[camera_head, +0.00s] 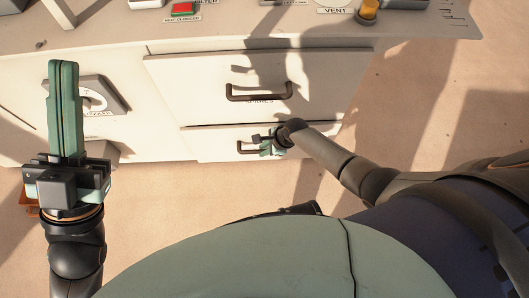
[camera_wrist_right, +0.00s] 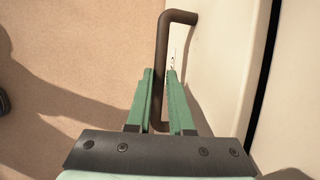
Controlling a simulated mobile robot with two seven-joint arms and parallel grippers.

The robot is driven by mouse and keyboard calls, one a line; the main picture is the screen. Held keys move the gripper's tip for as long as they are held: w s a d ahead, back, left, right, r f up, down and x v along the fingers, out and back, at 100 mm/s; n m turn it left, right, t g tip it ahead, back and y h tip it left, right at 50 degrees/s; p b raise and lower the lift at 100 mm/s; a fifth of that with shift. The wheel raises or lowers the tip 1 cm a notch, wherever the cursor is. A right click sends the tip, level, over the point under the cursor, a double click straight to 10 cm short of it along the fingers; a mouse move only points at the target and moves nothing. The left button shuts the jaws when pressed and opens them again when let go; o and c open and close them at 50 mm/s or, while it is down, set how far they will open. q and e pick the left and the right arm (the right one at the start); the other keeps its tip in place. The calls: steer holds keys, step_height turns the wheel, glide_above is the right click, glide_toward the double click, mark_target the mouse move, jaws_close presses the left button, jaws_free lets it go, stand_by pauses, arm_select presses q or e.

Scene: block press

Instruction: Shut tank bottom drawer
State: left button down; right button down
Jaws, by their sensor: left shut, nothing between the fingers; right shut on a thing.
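The bottom drawer (camera_head: 215,146) is a white front low on the tank cabinet, with a dark bar handle (camera_head: 243,148). My right gripper (camera_head: 262,147) is at the right part of this handle. In the right wrist view the dark handle (camera_wrist_right: 165,50) runs between my green fingers (camera_wrist_right: 160,75), which are shut on it. A dark gap shows beside the white front in that view; I cannot tell how far out the drawer stands. My left gripper (camera_head: 63,66) is shut and empty, its green fingers pointing up the picture, left of the drawers.
A wider drawer (camera_head: 200,85) with a dark handle (camera_head: 259,92) sits above the bottom one. A dial plate (camera_head: 98,97) is on the cabinet face at left, partly behind my left gripper. The worktop (camera_head: 240,35) holds a red button and a vent knob. Tan floor lies at right.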

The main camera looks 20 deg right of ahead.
steer(key=shift+w+d, duration=0.65)
steer(key=shift+w, duration=0.45)
steer(key=c, duration=0.8)
jaws_free()
steer(key=shift+a, duration=0.25)
steer(key=shift+p, duration=0.3)
